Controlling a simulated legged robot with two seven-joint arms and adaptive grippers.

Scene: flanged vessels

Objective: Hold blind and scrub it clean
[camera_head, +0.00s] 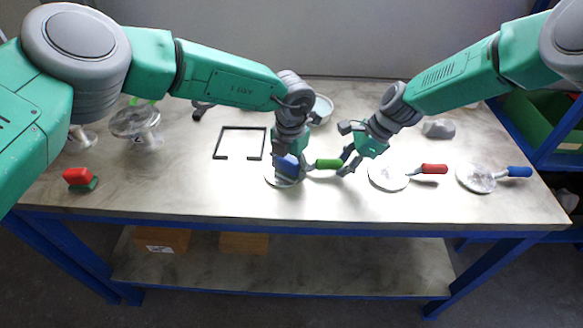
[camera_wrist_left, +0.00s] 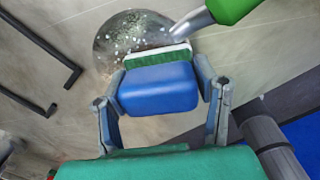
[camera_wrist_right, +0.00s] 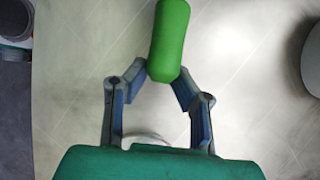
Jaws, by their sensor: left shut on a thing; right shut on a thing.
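The blind is a round metal disc with a green handle (camera_head: 328,163), lying over the table right of the black frame. Its disc (camera_wrist_left: 128,36) shows white specks in the left wrist view. My left gripper (camera_head: 288,163) is shut on a blue scrub brush (camera_wrist_left: 158,88). The brush's pale and green edge lies against or just over the near part of the disc; exact contact is unclear. My right gripper (camera_head: 347,163) is shut on the green handle, which also shows between its fingertips in the right wrist view (camera_wrist_right: 168,42). My left gripper hides part of the disc in the head view.
Two more blinds, one red-handled (camera_head: 388,176) and one blue-handled (camera_head: 476,179), lie to the right. A red brush (camera_head: 78,177) stands at the left, near flanged vessels (camera_head: 137,122). A black open frame (camera_head: 240,128) lies behind. The table's front strip is clear.

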